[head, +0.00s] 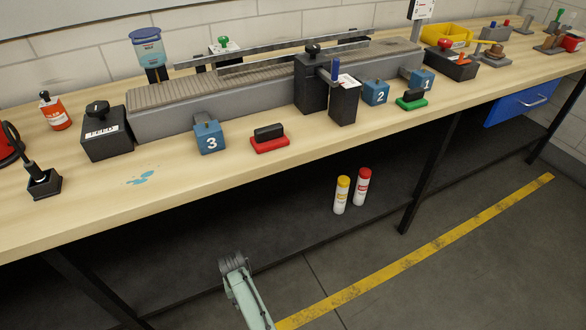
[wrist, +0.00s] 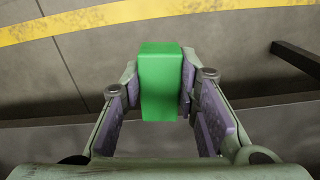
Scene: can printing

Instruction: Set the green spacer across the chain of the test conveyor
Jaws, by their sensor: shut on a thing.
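The green spacer (wrist: 160,82) is a plain green block. In the wrist view it sits between the purple-padded fingers of my gripper (wrist: 160,90), which is shut on it. The floor shows behind it. I do not make out the spacer in the head view, where part of my arm (head: 245,295) shows at the bottom, low in front of the bench. The test conveyor (head: 165,122) is a long grey unit on the bench. Its ribbed chain (head: 190,88) runs along the top, with metal rails over part of it. I see no spacer on the chain.
The wooden bench (head: 90,195) holds blue blocks marked 3 (head: 209,138), 2 (head: 376,92) and 1 (head: 422,79) before the conveyor. A red-based black block (head: 269,138) and black posts (head: 344,103) stand there too. Two spray cans (head: 342,195) stand on the lower shelf.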

